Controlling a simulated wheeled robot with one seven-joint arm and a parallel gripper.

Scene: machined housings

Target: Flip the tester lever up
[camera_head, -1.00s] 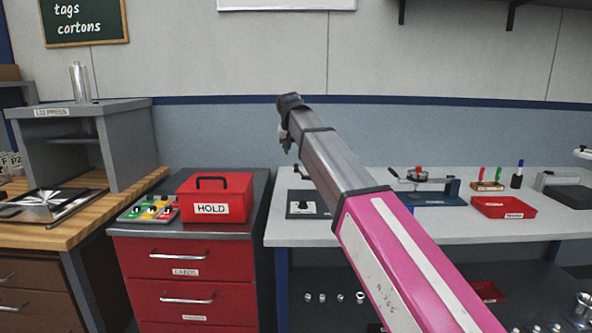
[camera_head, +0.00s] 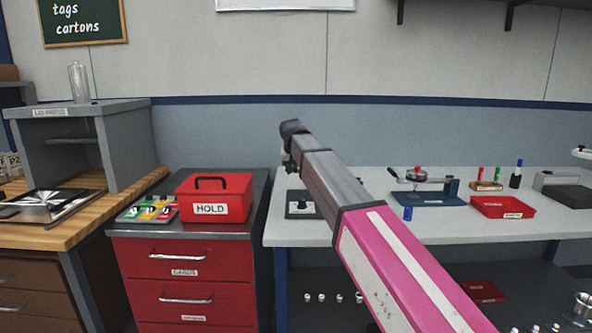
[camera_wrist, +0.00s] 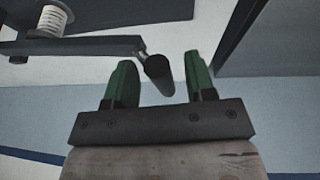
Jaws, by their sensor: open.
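The tester lever shows in the wrist view as a dark bar ending in a black cylindrical grip (camera_wrist: 160,76). The left finger is closer to the grip than the right one, and I see gaps on both sides. In the head view a dark base with a pale plate, likely the tester (camera_head: 304,205), stands on the bench's left end. My arm hides the fingers and lever there.
A blue clamp fixture (camera_head: 430,198) with a red knob stands further right on the white bench (camera_head: 350,228). A blue cylinder (camera_head: 408,213) lies near my arm. A red tray (camera_head: 503,207) is at the right. A red HOLD box (camera_head: 213,195) stands left on a cabinet.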

